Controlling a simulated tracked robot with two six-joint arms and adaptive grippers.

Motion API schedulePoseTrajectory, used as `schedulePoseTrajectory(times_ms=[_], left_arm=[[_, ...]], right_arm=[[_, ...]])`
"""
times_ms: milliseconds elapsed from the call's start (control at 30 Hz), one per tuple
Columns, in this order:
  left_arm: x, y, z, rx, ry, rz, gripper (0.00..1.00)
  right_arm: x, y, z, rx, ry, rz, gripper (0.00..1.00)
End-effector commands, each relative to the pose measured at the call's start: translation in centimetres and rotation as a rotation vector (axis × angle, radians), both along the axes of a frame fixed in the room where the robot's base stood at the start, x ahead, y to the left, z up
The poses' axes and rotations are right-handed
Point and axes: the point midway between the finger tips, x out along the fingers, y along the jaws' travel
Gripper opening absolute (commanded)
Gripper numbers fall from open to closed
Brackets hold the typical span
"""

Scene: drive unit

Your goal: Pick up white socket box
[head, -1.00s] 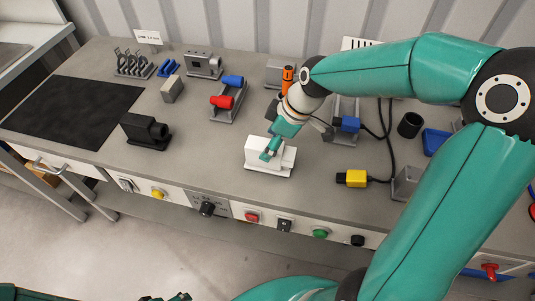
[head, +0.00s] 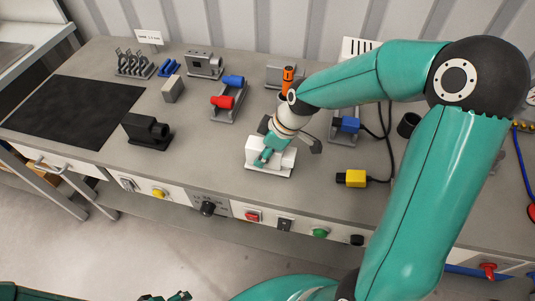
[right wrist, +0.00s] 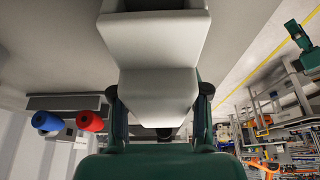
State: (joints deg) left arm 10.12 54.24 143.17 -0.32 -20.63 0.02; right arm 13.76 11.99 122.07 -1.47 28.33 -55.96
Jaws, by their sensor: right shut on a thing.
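The white socket box (head: 282,162) sits on its flat base on the grey bench, near the front edge in the middle of the head view. My right gripper (head: 265,160) comes down on it from behind. In the right wrist view the box (right wrist: 158,50) fills the middle, and the two dark fingers of the gripper (right wrist: 158,105) press on its opposite sides. The gripper is shut on the box. Part of the box is hidden by the gripper in the head view. At the bottom left of the head view a small green and dark part shows; I cannot tell its state.
A black box (head: 147,131) stands to the left. Red and blue cylinders (head: 222,102) lie in a holder behind. A yellow plug (head: 355,178) with a black cable lies to the right. Switches and buttons line the front panel (head: 209,203) below.

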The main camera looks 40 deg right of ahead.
Motion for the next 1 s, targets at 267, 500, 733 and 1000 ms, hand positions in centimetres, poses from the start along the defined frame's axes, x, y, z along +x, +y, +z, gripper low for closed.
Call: schedulePoseTrajectory(times_ms=[267, 500, 733, 1000], left_arm=[[0.0, 0.0, 0.0, 0.000, 0.000, 0.000, 0.75], [0.0, 0.0, 0.0, 0.000, 0.000, 0.000, 0.75], [0.0, 0.0, 0.1, 0.000, 0.000, 0.000, 0.75], [0.0, 0.0, 0.4, 0.000, 0.000, 0.000, 0.75]], right_arm=[[0.1, 0.0, 0.1, -0.001, -0.003, -0.001, 0.04], [0.1, 0.0, 0.7, -0.001, -0.004, 0.000, 0.04], [0.1, 0.0, 3.3, -0.001, -0.008, 0.001, 0.04], [0.3, 0.0, 10.2, -0.002, -0.012, 0.001, 0.04]])
